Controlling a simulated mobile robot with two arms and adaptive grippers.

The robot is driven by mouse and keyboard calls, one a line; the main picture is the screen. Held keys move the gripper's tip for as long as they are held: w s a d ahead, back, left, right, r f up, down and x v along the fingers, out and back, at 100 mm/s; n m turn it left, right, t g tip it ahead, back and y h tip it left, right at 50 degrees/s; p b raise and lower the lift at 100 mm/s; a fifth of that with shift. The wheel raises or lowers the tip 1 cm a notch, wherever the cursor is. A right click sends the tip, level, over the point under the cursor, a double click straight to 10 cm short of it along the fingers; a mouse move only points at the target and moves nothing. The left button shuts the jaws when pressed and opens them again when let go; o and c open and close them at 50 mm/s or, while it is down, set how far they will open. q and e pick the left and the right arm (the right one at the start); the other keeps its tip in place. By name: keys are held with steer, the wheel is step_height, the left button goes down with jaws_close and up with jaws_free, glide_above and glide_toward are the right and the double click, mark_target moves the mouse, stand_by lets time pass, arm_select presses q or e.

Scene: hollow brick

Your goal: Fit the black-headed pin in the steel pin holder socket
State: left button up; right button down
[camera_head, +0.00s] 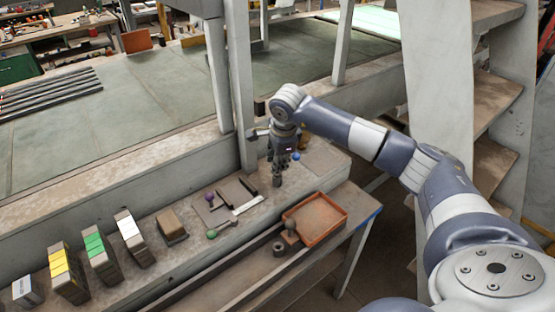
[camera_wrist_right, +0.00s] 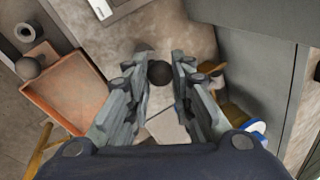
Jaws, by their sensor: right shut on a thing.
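My right gripper (camera_head: 281,162) points down over the bench's right end. In the right wrist view its fingers (camera_wrist_right: 159,88) are closed around a dark round head, the black-headed pin (camera_wrist_right: 159,73). The pin's shaft is hidden below the head. My left gripper is not in view.
An orange tray (camera_head: 318,218) lies right of a grey-brown ball (camera_head: 290,226) and a hollow ring (camera_head: 279,249). Purple-headed (camera_head: 209,197) and green-headed (camera_head: 212,234) pins lie left of the gripper. Labelled blocks (camera_head: 97,252) line the bench's left.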

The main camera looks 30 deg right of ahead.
steer(key=c, duration=1.3)
jaws_free()
steer(key=shift+r, duration=0.1)
steer(key=v, duration=1.2)
steer(key=shift+d, duration=0.1)
